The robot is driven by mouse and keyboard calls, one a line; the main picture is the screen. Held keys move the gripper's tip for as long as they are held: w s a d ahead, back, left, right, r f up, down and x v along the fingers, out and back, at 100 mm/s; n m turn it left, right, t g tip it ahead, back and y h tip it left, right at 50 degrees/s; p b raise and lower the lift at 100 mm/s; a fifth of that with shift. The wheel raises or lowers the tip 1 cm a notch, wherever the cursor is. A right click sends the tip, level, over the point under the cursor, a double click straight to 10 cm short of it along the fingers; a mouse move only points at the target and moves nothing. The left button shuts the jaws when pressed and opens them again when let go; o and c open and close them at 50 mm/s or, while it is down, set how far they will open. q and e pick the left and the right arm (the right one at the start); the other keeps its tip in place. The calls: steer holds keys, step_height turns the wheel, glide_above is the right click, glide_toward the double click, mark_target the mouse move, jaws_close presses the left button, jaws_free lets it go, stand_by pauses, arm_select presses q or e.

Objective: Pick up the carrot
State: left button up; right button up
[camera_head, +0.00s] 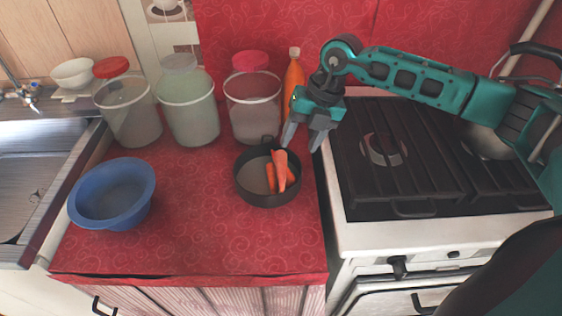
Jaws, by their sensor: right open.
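Orange carrot pieces (280,170) lie in a dark round pot (267,200) on the red counter. One piece stands tilted up above the others; I cannot tell how many there are. My right gripper (300,142) comes in from the right, above the back right rim of the pot. Its grey fingers are apart and point down, with nothing seen between them. The left fingertip is close to the tilted carrot piece; I cannot tell whether they touch. My left gripper is not in view.
A blue bowl (112,214) stands left on the red counter (210,245). Several lidded containers (190,115) and an orange bottle (293,75) line the back. A stove (400,160) with black grates is at the right, a sink (25,180) at the left. The counter's front is clear.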

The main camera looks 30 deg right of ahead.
glide_above(283, 167)
steer(key=s+d, duration=0.2)
steer(key=x, duration=0.4)
steer(key=shift+s+d+f, duration=0.1)
steer(key=shift+d+f, duration=0.1)
steer(key=shift+d, duration=0.2)
steer(key=x, duration=0.2)
steer(key=w+x, duration=0.1)
steer(key=x, duration=0.2)
jaws_close()
